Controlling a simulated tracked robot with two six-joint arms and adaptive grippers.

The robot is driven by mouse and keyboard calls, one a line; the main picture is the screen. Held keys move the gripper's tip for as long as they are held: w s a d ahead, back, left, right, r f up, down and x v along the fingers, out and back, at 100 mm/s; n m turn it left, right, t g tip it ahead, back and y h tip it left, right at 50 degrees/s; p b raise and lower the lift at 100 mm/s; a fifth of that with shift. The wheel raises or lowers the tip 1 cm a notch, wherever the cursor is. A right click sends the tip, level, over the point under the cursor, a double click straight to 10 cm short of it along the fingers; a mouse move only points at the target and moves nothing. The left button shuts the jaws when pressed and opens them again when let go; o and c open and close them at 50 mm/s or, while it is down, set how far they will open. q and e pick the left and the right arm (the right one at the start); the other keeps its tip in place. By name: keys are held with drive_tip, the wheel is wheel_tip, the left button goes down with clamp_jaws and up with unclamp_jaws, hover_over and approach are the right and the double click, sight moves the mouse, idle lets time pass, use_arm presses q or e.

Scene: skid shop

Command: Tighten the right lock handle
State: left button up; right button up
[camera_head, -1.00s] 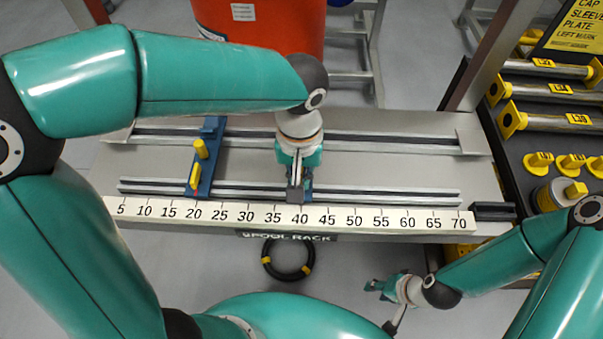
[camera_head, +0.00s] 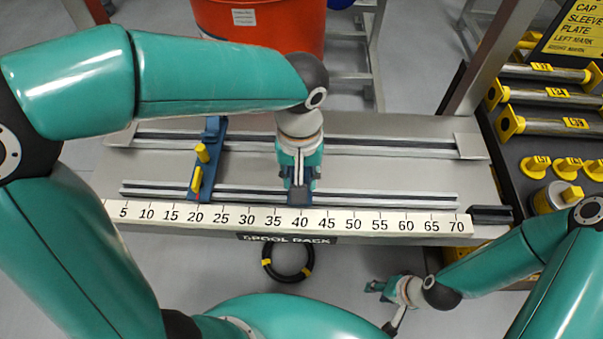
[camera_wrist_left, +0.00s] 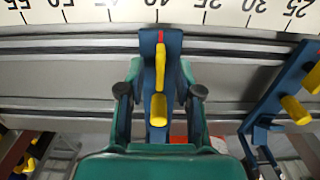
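The right blue bracket (camera_wrist_left: 160,42) sits on the rails near the 40 mark, with a red line at its front end. Its yellow lock handle (camera_wrist_left: 160,65) lies lengthwise along it, with a yellow knob (camera_wrist_left: 158,108) nearer the camera. My left gripper (camera_wrist_left: 160,92) is open above the bracket, one finger on each side, with gaps to the yellow handle. In the head view my left gripper (camera_head: 299,182) hides this handle. The left blue bracket (camera_head: 211,162) stands near 20 with its own yellow handle (camera_head: 196,179). My right gripper (camera_head: 378,289) appears open and empty, low in front of the rack.
The numbered scale (camera_head: 370,222) runs along the front of the rack table (camera_head: 400,170). A dark shelf (camera_head: 530,150) with yellow-ended spools is at right. An orange drum (camera_head: 262,30) stands behind. The rails right of 45 are clear.

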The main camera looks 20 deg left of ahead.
use_arm(q)
drive_tip(key=shift+r+p, duration=2.05)
drive_tip(key=shift+r, duration=0.8)
drive_tip(key=m, duration=0.2)
drive_tip(key=m+p, duration=0.1)
drive_tip(key=shift+r+m+p, duration=0.3)
drive_tip(key=shift+m, duration=0.1)
drive_tip(key=shift+r+m+p, duration=0.1)
drive_tip(key=shift+m+p, duration=0.25)
drive_tip(key=shift+m, duration=1.15)
